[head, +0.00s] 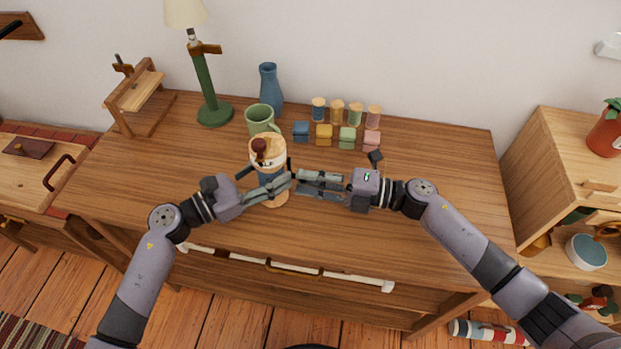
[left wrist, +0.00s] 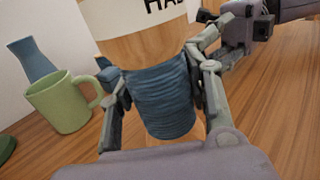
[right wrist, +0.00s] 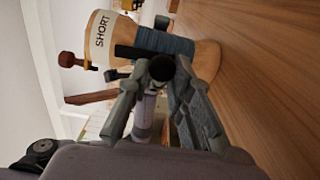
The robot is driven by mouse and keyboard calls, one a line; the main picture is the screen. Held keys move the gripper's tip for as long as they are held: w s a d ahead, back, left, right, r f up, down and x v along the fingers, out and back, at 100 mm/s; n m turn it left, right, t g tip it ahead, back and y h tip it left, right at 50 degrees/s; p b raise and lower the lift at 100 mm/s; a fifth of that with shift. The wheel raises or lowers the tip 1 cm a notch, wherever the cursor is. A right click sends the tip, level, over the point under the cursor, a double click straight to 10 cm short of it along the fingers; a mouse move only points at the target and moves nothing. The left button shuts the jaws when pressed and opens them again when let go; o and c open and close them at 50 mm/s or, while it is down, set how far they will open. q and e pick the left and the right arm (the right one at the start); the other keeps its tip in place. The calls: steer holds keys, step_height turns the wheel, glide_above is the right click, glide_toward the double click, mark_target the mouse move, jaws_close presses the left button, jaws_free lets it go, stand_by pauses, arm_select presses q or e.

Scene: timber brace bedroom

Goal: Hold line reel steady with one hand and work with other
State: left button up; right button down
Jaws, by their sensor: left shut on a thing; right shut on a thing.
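The line reel (head: 268,151) stands upright on the wooden desk. It has a wooden body, a white lettered band, a dark red knob on top and blue line wound around its lower part (left wrist: 163,103). My left gripper (head: 280,184) is shut around the blue winding, one finger on each side in the left wrist view. My right gripper (head: 302,183) is at the reel's right side. In the right wrist view its fingers are shut on a black round-ended bar (right wrist: 160,68) beside the winding. Whether the bar joins the reel is hidden.
A green mug (head: 259,119) and blue vase (head: 270,88) stand behind the reel; a green lamp (head: 208,85) is farther left. Several small spools (head: 337,110) and coloured blocks (head: 323,135) sit behind my right gripper. The desk's right side (head: 450,165) is clear.

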steer(key=shift+s+a+f, duration=0.15)
steer(key=shift+s+a, duration=0.05)
steer(key=shift+s, duration=0.15)
steer(key=c, duration=1.9)
jaws_free()
steer(key=o, duration=0.5)
steer(key=shift+w+d, duration=0.1)
steer(key=shift+w, duration=0.1)
steer(key=v, duration=1.2)
